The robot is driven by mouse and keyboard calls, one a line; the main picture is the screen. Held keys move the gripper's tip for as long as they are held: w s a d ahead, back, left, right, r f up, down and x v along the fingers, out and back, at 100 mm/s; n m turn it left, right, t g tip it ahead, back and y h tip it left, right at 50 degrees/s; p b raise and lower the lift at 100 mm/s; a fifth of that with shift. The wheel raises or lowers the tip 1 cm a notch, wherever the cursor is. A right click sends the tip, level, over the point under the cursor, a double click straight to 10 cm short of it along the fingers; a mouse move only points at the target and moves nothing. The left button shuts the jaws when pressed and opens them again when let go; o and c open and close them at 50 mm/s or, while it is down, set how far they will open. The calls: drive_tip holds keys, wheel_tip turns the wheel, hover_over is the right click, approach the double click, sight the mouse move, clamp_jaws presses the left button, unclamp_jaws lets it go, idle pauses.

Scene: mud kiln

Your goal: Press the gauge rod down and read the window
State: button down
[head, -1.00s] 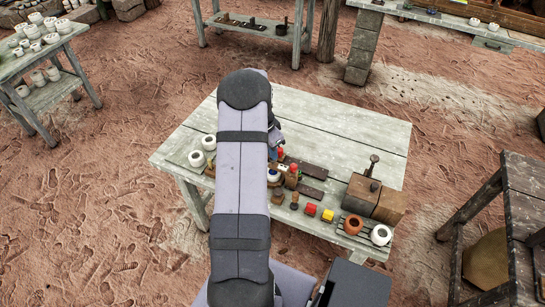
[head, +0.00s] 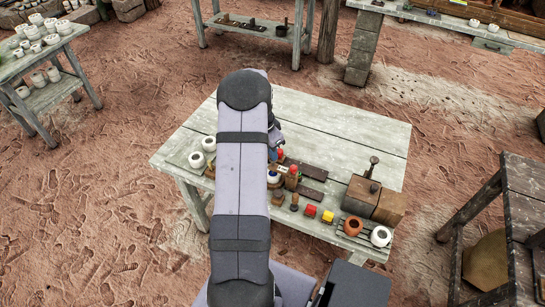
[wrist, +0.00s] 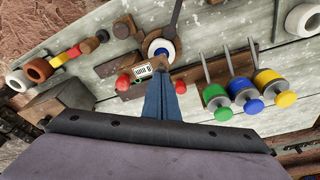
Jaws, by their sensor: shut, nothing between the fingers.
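In the wrist view my gripper (wrist: 160,77) is shut, its blue fingers pointing at a dark wooden block. A small white window (wrist: 142,72) with dark markings and a green edge shows on that block, just left of the fingertips. The markings resemble a number and "mm", but are too small to read surely. Red knobs lie left (wrist: 122,84) and right (wrist: 180,87) of the fingers. A white ring with a blue centre (wrist: 160,49) lies beyond the tips, a dark rod (wrist: 175,15) above it. I cannot tell which part is the gauge rod, or whether the fingers touch anything.
In the head view, wooden blocks (head: 357,196) and pots (head: 380,236) occupy the table's right side. The table's (head: 345,130) far part is clear.

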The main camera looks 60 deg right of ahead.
drive_tip(key=shift+r+p, duration=1.6)
drive_tip(key=shift+r, duration=1.45)
drive_tip(key=n, duration=0.2)
drive_tip(key=shift+n, duration=0.4)
drive_tip(key=shift+a+f+n, duration=0.15)
drive_tip(key=shift+a+n, duration=0.05)
drive_tip(key=shift+n, duration=0.5)
drive_tip(key=s+a+f+n+y, duration=0.2)
drive_tip(key=a+n, duration=0.1)
drive_tip(key=a, duration=0.6)
drive_tip(key=s+a+f+n+y, duration=0.2)
drive_tip(key=a+n, duration=0.2)
drive_tip(key=a, duration=0.5)
drive_tip(key=w+a+r+n, duration=0.3)
drive_tip(key=a+r+n, duration=0.1)
drive_tip(key=a, duration=0.6)
drive_tip(key=w+a+r+n+h, duration=0.1)
drive_tip(key=w+a+r+n, duration=0.2)
drive_tip(key=a, duration=0.7)
drive_tip(key=w+a+r+n+t+h, duration=0.1)
drive_tip(key=w+a+r+n, duration=0.2)
drive_tip(key=a, duration=0.7)
wheel_tip(320, 180, up, 3)
drive_tip(key=n, duration=0.2)
drive_tip(key=shift+n, duration=0.4)
